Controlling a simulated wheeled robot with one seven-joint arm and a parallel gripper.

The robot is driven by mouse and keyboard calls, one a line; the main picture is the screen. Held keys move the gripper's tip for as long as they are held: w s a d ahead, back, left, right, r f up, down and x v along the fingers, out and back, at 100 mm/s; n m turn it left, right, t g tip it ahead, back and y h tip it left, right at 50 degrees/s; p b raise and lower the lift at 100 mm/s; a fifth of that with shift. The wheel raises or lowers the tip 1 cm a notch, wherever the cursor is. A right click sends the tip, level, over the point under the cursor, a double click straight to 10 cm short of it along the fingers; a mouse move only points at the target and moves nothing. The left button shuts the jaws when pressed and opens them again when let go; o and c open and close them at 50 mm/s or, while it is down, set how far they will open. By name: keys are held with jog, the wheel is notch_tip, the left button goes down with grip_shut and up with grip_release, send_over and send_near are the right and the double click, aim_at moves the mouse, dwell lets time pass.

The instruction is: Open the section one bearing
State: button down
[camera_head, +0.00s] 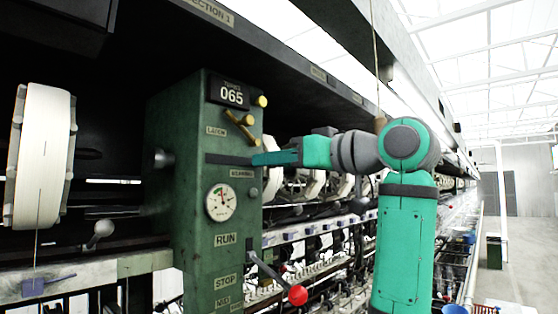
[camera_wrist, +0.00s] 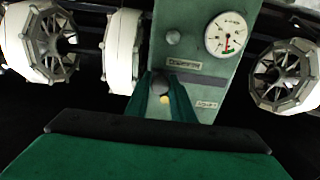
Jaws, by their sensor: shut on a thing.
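The section one column (camera_head: 190,200) is a green post under a sign for section 1. A dark bar (camera_head: 228,159) lies across its face, between the LATCH plate (camera_head: 215,131) and the BEARING plate (camera_head: 242,173). My gripper (camera_head: 258,160) reaches in from the right and is shut at the bar's right end. In the wrist view my gripper (camera_wrist: 163,82) has its fingers around a dark rounded end (camera_wrist: 159,84), just beside the BEARING plate. The brass latch lever (camera_head: 240,128) sits tilted above. The fingers partly hide the grip, and I cannot tell how far the bearing is open.
A pressure gauge (camera_head: 220,201) and RUN and STOP plates are below. A red-knobbed lever (camera_head: 298,295) sticks out low, beneath my arm. A white reel (camera_head: 43,157) stands left of the column; more reels are behind my gripper. The aisle at right (camera_head: 520,260) looks open.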

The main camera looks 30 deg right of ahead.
jog(key=c, duration=1.6)
grip_release()
jog(key=shift+o, duration=0.2)
jog(key=v, duration=1)
jog(key=shift+s+d, duration=0.15)
jog(key=shift+s, duration=0.25)
